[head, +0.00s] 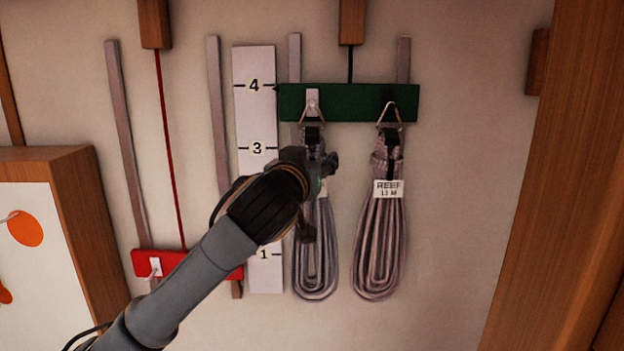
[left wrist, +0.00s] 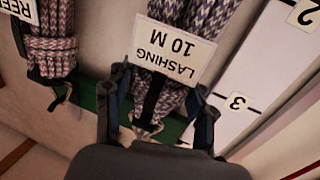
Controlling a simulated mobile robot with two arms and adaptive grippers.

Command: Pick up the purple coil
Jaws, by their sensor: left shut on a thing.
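The purple coil (head: 329,260), a bundle of grey-purple flecked rope, hangs by a ring from the left hook of a green rail (head: 350,91). It also shows in the left wrist view (left wrist: 205,22), with a white tag reading LASHING 10 M. My left gripper (head: 318,198) reaches in from the lower left and is shut on the coil's upper part, below the black strap. In the left wrist view its fingers (left wrist: 160,112) stand on either side of the coil near the tag. The gripper hides part of the coil and most of its tag in the head view. My right gripper is not in view.
A pinkish-grey coil (head: 380,245) tagged REEF hangs close by on the right hook. A white numbered board (head: 264,190) stands behind on the left. A red rail (head: 146,262) with a hook is lower left. Wooden cabinet (head: 85,215) at left; bare wall right of the coils.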

